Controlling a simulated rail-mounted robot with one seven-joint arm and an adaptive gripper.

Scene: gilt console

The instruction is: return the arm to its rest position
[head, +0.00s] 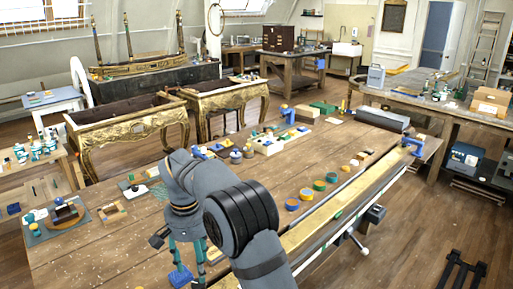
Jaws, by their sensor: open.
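My arm reaches in from the bottom of the head view, with its grey links and black ribbed joint (240,215) over the near part of the wooden workbench (120,235). My gripper (190,260) hangs below the wrist, pointing down, with its fingers apart. I see nothing held between the fingers. A blue piece (180,277) is just below the fingertips; I cannot tell whether they touch it. My arm hides part of the bench behind it.
A row of coloured round tins (318,185) lies right of my arm, beside a long rail (345,195) at the bench edge. Small parts and a wooden tray (280,140) sit farther back. Gilt console frames (130,130) stand behind the bench. Open floor (430,220) lies to the right.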

